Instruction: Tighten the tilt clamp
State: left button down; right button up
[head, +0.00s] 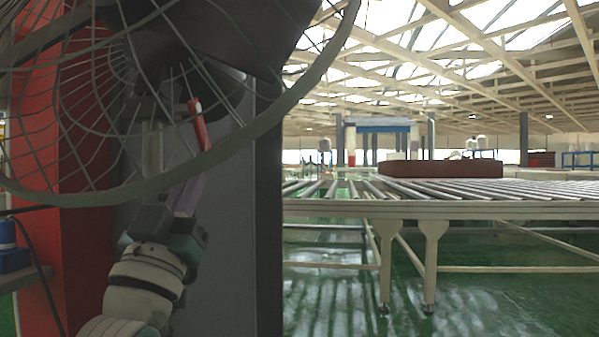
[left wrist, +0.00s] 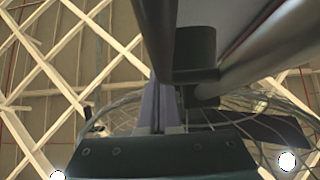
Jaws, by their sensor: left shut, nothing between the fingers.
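A large fan with a wire cage (head: 150,190) fills the upper left of the head view. Behind the wires, a red lever (head: 197,122) stands near a dark housing and a grey post (head: 152,145); it looks like the tilt clamp's handle. My left gripper (head: 190,185) is raised just below the red lever, partly hidden by the cage rim. In the left wrist view its purple fingers (left wrist: 152,100) are together and empty, beside a dark cylindrical fitting (left wrist: 194,55) on a tube. I cannot tell whether they touch it. My right gripper is out of view.
A red post (head: 75,240) and grey panel (head: 225,240) stand behind my arm. A blue object (head: 12,250) sits on a ledge at far left. A roller conveyor (head: 430,208) with a brown mattress-like block (head: 440,169) spans the right. Green floor (head: 480,300) shows below.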

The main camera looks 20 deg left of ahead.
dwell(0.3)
pick_arm(q)
jog(key=v, duration=1)
